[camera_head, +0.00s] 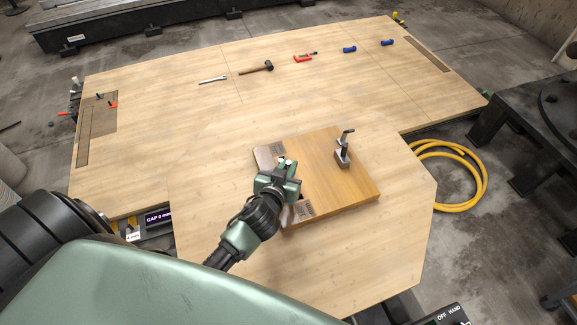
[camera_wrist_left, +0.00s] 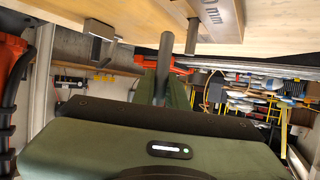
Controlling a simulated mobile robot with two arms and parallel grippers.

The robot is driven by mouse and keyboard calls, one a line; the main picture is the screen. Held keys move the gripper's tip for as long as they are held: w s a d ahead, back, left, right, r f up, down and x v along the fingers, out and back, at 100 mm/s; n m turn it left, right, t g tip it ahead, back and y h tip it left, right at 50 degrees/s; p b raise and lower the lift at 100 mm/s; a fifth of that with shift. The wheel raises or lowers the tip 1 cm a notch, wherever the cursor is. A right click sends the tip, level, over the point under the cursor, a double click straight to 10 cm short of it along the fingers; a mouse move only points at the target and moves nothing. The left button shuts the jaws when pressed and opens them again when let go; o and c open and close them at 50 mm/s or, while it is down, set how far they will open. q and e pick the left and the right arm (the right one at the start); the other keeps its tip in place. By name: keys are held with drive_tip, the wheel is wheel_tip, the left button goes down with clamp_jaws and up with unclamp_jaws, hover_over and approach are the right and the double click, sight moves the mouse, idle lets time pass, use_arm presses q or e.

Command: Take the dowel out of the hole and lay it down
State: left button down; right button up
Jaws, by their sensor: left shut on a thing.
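A wooden board (camera_head: 335,190) lies on the near part of the table. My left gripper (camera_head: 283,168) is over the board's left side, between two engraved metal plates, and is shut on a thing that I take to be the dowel. In the left wrist view, a dark grey rod (camera_wrist_left: 163,70) stands out from the middle of the gripper; it is most likely the dowel. The fingertips and the hole are hidden, so I cannot tell whether the dowel is clear of the hole. My right gripper is not in view.
A metal block with an upright piece (camera_head: 343,152) stands on the board's right side. A mallet (camera_head: 258,68), a red tool (camera_head: 303,58) and blue-handled items (camera_head: 349,49) lie along the far table. The table (camera_head: 370,250) is bare in front of the board.

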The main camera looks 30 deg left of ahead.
use_arm(q)
drive_tip(key=shift+r+p, duration=2.1)
drive_tip(key=shift+r, duration=0.5)
drive_tip(key=shift+s+f, duration=0.1)
